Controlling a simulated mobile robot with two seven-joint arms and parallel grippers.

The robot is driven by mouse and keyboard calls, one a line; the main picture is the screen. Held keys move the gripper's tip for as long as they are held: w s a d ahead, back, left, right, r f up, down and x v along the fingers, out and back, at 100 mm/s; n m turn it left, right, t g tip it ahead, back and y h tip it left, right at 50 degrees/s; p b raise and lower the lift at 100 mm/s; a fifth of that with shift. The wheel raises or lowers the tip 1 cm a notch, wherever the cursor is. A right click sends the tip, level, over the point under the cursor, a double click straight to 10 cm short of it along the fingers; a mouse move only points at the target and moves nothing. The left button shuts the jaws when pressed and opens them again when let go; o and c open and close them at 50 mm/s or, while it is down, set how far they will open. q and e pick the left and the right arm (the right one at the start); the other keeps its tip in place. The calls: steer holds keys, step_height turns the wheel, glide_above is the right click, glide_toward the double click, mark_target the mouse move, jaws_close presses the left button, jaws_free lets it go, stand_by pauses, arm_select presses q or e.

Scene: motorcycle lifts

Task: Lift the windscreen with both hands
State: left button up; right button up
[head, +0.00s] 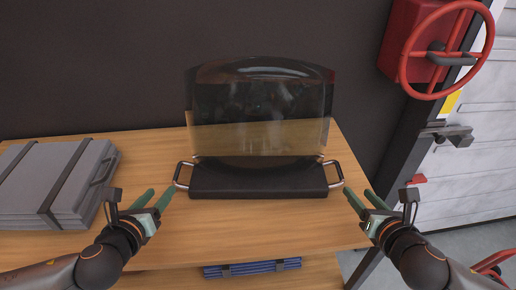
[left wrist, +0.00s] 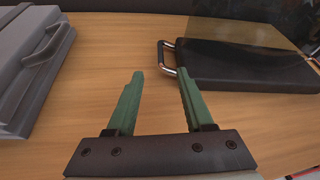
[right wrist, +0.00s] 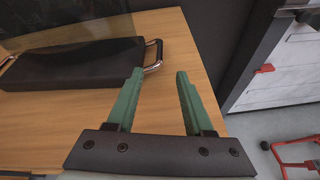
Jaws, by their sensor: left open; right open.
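The windscreen (head: 262,105) is a smoky see-through panel standing upright on a black base (head: 258,182) on the wooden table. The base has a metal handle at each end, a left handle (head: 181,175) and a right handle (head: 334,172). My left gripper (head: 158,196) is open and empty, just left of and in front of the left handle, which also shows in the left wrist view (left wrist: 164,58). My right gripper (head: 360,198) is open and empty, just right of and in front of the right handle, which also shows in the right wrist view (right wrist: 157,54). Neither gripper visibly touches a handle.
A grey case (head: 50,180) with dark straps lies on the table at the left. A dark wall stands behind the table. A red box with a red wheel (head: 445,48) is at the upper right. Blue items (head: 252,267) sit below the tabletop. Bare wood lies in front of the base.

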mark_target(176, 172)
arm_select(q)
steer(key=x, duration=1.2)
steer(key=shift+w+f, duration=0.1)
steer(key=shift+w, duration=0.15)
arm_select(e)
steer(key=x, duration=1.2)
steer(key=shift+w+f, duration=0.2)
arm_select(q)
jaws_close()
arm_select(e)
jaws_close()
steer(key=shift+r, duration=0.25)
